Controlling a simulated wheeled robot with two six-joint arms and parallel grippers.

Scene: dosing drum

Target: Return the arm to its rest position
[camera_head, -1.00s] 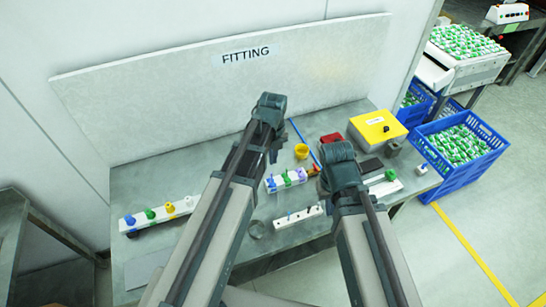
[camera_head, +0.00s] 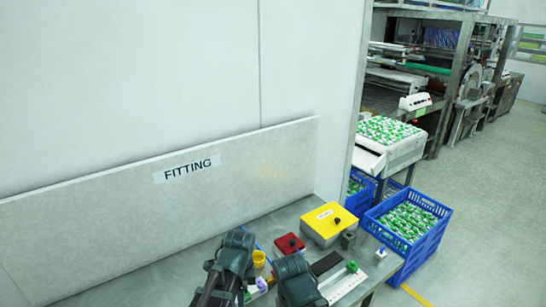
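My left arm (camera_head: 228,268) and my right arm (camera_head: 295,280) show at the bottom of the head view, over the front of the grey fitting table (camera_head: 205,257). Only their dark upper links are visible. Neither gripper's fingers can be seen, so what they hold is hidden. The arms cover part of the table and its small parts.
A yellow box (camera_head: 328,226), a red box (camera_head: 290,243) and a yellow cup (camera_head: 259,258) stand on the table. A white strip with a green knob (camera_head: 352,267) lies at right. Blue crates of green-and-white parts (camera_head: 408,222) stand on the floor beyond. The floor at right is clear.

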